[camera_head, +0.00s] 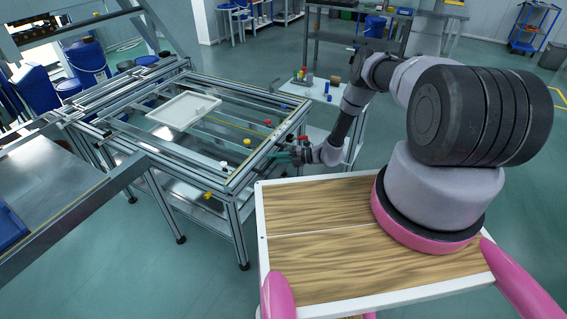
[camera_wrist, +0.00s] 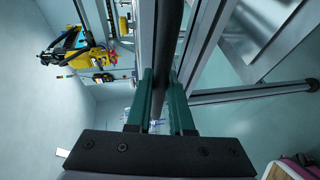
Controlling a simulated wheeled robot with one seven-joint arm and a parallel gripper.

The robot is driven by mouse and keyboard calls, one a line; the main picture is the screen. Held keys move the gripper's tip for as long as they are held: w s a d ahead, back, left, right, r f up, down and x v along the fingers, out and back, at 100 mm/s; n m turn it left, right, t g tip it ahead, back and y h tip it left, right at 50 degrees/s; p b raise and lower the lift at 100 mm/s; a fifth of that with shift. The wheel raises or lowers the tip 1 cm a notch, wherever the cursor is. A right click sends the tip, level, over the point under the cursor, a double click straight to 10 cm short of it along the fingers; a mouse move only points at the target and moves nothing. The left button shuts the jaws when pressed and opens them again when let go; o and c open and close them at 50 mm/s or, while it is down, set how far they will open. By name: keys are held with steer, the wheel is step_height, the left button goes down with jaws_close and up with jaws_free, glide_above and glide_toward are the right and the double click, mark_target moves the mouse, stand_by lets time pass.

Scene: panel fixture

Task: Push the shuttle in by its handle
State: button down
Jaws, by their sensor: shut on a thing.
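My gripper (camera_head: 277,157) is at the near right edge of the metal-framed table. In the wrist view its two green fingers (camera_wrist: 162,82) close on either side of a long dark bar, the handle (camera_wrist: 169,32), which runs up and away between them. A white tray-like plate (camera_head: 178,112), perhaps the shuttle, lies on the table frame (camera_head: 232,186) farther left, with a small white piece on it. How the handle joins the shuttle cannot be seen. In the head view the gripped handle is too small to make out clearly.
A side table (camera_head: 341,132) with bottles stands behind my arm. Another metal frame (camera_head: 75,207) stands at the left.

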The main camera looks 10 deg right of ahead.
steer(key=shift+w+a, duration=0.85)
steer(key=shift+a, duration=0.25)
steer(key=c, duration=0.8)
jaws_free()
steer(key=shift+a, duration=0.1)
steer(key=v, duration=1.1)
steer(key=shift+w, duration=0.1)
